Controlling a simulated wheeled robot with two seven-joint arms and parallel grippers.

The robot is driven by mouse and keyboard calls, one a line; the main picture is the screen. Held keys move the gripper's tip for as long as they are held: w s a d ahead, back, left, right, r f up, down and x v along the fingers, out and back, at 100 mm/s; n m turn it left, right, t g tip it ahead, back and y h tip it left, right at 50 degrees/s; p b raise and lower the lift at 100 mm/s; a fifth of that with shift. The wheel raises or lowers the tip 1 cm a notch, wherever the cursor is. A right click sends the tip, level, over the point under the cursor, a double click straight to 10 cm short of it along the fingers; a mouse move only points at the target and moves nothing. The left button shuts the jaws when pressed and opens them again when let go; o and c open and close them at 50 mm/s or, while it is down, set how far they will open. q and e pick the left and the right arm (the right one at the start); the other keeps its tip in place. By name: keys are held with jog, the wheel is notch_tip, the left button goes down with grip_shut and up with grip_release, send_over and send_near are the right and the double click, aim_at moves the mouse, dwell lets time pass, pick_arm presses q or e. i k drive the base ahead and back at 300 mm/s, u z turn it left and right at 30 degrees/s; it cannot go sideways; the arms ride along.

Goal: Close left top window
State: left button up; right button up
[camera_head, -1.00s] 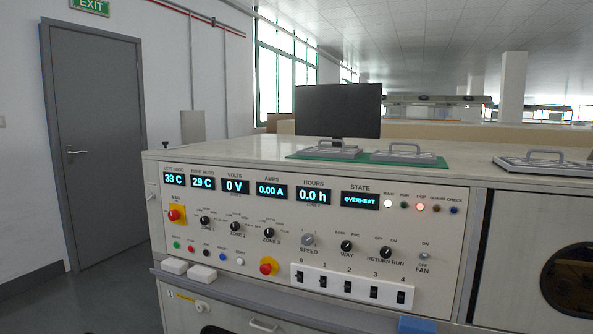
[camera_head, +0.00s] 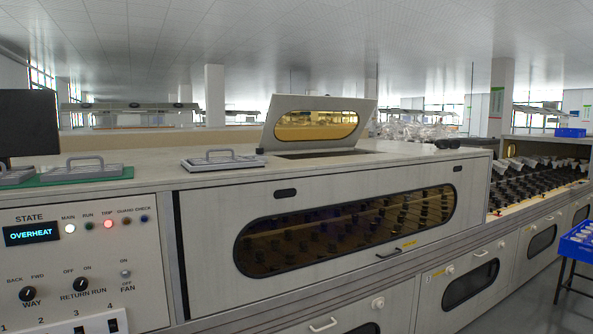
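A raised top window (camera_head: 315,125) stands on the machine's top, a pale lid with an amber oval pane. It is tilted up, and a dark opening shows in front of it at its foot. It is the only raised lid in view. Below, the front panel holds a long amber front window (camera_head: 345,228), which looks shut, with dark rows of fittings behind it. Neither of my grippers is in view.
A handled plate (camera_head: 222,163) lies on the top left of the raised window. More handled plates (camera_head: 92,173) lie on a green mat at the far left. The control panel (camera_head: 80,262) reads OVERHEAT. A blue tray (camera_head: 580,240) stands at the right, beside free floor.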

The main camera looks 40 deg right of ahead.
aim_at(280, 105)
jog(key=z, duration=2.45)
jog(key=i, duration=3.4)
jog(key=u, duration=3.15)
